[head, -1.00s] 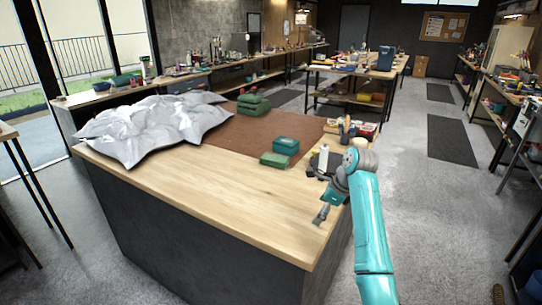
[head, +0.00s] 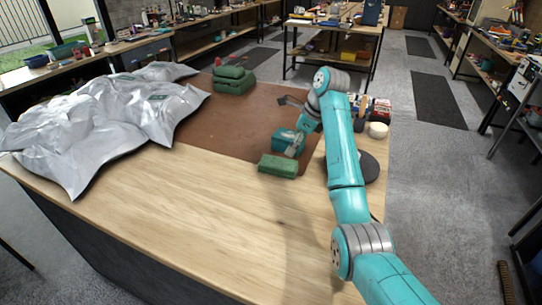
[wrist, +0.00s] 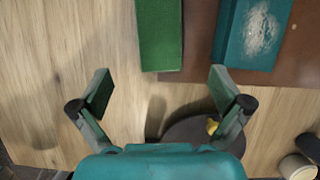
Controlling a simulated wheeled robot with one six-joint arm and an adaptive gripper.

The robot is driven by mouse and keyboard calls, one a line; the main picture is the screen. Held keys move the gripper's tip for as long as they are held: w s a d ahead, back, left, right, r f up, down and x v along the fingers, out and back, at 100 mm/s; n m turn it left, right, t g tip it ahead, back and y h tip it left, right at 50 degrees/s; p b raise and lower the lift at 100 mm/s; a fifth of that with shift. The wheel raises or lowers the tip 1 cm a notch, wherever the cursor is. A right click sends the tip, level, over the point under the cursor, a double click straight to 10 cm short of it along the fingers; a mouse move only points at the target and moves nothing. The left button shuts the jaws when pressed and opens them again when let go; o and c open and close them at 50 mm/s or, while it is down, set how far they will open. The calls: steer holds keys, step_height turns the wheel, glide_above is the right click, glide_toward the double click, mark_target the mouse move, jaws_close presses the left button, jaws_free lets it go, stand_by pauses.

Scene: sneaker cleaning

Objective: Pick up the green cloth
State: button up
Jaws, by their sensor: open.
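In the wrist view the green cloth (wrist: 160,36) lies at the top middle, partly cut off by the picture edge. My gripper (wrist: 160,88) is open and empty, with its two fingers spread apart. The cloth shows beyond the fingertips, roughly in line with the gap between them. In the head view my gripper hangs down near the teal box, and its fingers are hard to make out.
A teal box (wrist: 254,32) with a whitish patch stands just right of the cloth. A dark round disc (wrist: 196,140) lies close below my right finger. A crumpled silver bag (head: 85,125) and a green stack (head: 233,80) lie farther off. The wooden bench front (head: 190,215) is clear.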

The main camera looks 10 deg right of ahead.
mark_target(279, 163)
steer(key=x, duration=0.5)
steer(key=shift+w+a+f, duration=0.15)
steer(key=shift+a+f, duration=0.05)
steer(key=x, duration=0.4)
steer(key=shift+a+r, duration=0.1)
steer(key=shift+a, duration=0.2)
steer(key=shift+w+a+f, duration=0.15)
steer(key=shift+w+f, duration=0.05)
steer(key=shift+f, duration=0.35)
steer(key=c, duration=1.2)
